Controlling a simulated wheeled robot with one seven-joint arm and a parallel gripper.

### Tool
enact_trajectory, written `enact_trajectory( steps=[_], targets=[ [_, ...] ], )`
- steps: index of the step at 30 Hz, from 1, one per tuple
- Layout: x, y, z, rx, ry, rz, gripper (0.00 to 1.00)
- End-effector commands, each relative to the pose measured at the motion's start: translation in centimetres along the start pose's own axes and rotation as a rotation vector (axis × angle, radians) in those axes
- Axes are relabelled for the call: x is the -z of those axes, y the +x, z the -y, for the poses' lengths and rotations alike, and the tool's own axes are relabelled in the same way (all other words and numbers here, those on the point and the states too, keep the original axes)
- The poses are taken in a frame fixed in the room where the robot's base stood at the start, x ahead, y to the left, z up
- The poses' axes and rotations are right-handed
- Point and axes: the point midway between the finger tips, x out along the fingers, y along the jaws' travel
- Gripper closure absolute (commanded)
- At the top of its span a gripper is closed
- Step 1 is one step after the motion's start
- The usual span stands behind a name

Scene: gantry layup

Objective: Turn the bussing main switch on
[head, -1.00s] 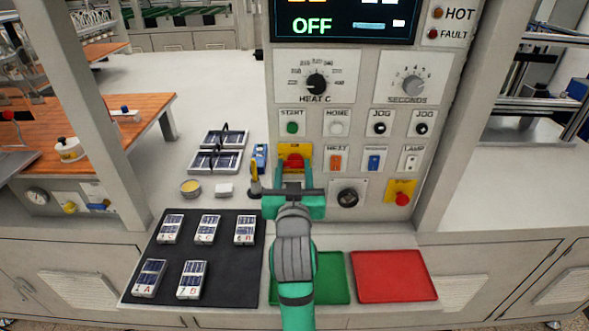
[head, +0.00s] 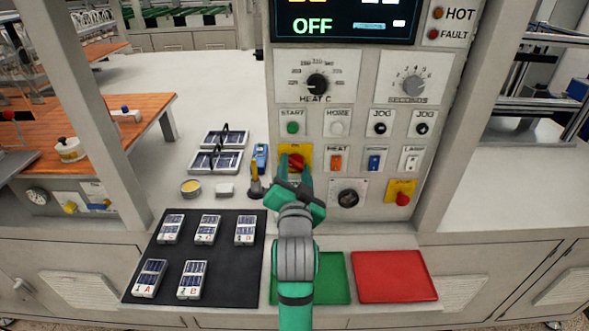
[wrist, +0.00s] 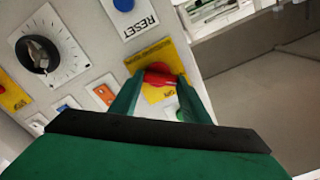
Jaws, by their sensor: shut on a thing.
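The main switch is a red rotary knob (head: 296,161) on a yellow plate (head: 306,150) at the left of the control panel, below the START button. My gripper (head: 295,170) is shut on the red knob, with one finger on each side, and its body is tilted. In the wrist view, the red knob (wrist: 158,76) sits between my green fingertips (wrist: 160,84), against the yellow plate (wrist: 148,58). The fingers hide part of the knob and plate lettering. The display (head: 345,22) above reads OFF.
A HEAT switch (head: 337,159) sits just right of the knob. A black dial (head: 348,197) and a red stop button (head: 402,198) are lower right. A dark yellow-topped object (head: 255,182) stands close left. A black mat (head: 225,262) with several small panels lies below left.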

Motion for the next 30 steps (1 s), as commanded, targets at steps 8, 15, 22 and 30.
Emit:
enact_trajectory(
  steps=[8, 15, 22, 30],
  targets=[
    [-0.03, -0.02, 0.00, 0.002, 0.263, 0.002, 0.80],
    [0.03, -0.02, -0.15, 0.001, 0.489, 0.002, 0.80],
    [0.07, -0.01, -0.29, -0.001, 0.691, 0.001, 0.80],
    [0.09, -0.01, -0.43, -0.001, 0.867, 0.000, 0.80]
  ],
)
